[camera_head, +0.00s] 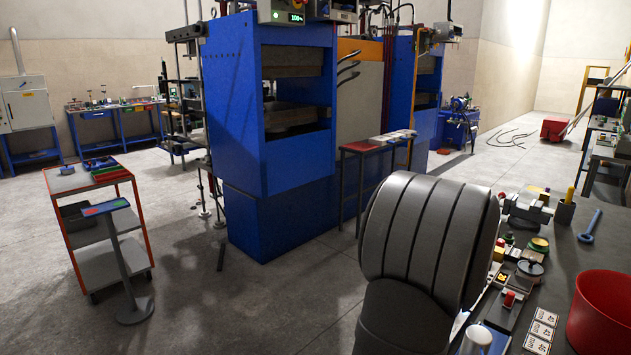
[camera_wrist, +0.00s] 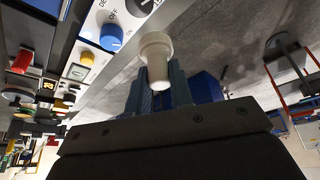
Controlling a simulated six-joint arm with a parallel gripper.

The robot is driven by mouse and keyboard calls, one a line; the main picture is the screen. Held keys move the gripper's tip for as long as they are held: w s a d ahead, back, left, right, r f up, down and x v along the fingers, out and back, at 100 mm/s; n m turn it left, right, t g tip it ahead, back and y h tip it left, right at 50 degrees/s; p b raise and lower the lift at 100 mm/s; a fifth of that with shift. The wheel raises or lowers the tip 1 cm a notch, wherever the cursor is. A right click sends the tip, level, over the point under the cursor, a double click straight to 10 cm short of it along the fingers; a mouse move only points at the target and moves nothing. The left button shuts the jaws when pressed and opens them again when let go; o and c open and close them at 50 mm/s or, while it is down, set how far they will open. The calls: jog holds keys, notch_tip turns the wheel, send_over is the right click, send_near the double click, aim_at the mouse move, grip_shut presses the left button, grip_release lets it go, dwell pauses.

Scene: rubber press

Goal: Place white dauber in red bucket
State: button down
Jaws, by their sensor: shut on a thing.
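The red bucket (camera_head: 602,312) stands on the dark bench at the lower right of the head view, cut by the picture's edge. In the wrist view, my gripper (camera_wrist: 160,82) is shut on the white dauber (camera_wrist: 156,50), which sits between the two blue-grey fingers with its wider end beyond the tips. The bucket does not show clearly in the wrist view.
A white round-topped thing (camera_head: 478,336) shows beside my arm; I cannot tell what it is. In the wrist view, a panel with a blue knob (camera_wrist: 111,37) is close to the dauber.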

jog(key=w+a+f+m, duration=0.1)
jog(key=w+a+f, duration=0.1)
jog(key=a+f, duration=1)
jog(key=w+a+f+m, duration=0.1)
jog(key=a+f, duration=0.4)
jog(key=a, duration=1.2)
jog(key=s+f, duration=0.5)
jog(key=f, duration=0.2)
jog(key=shift+a+h, duration=0.4)
jog(key=shift+f, duration=0.1)
